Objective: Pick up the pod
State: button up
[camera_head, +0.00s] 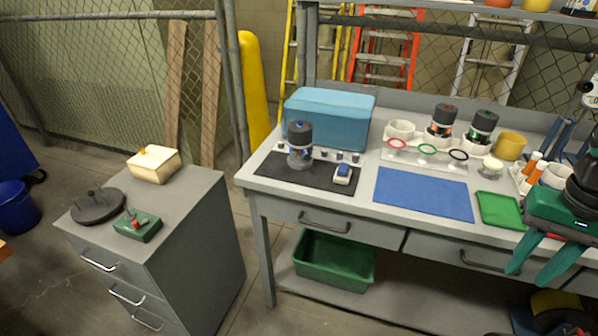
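A dark cylindrical pod (299,138) with a blue band stands upright on a grey stand (299,158) on the black mat (270,171). Two similar dark-topped pods, one with a red-orange band (442,117) and one with a green band (483,124), stand in white holders further right. I cannot tell which one the task names. My gripper (530,277) hangs at the right, in front of the bench's front edge. Its two green fingers are apart with nothing seen between them. It is well away from all three pods.
A light-blue case (329,118) stands behind the mat. A blue mat (423,194), a green tray (500,210), coloured rings (428,149) and a yellow cup (510,146) are on the bench. A grey cabinet (180,215) stands left, across a floor gap.

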aim_at(299, 158)
jog(key=u, duration=0.35)
jog(key=i, duration=0.9)
jog(key=z, duration=0.35)
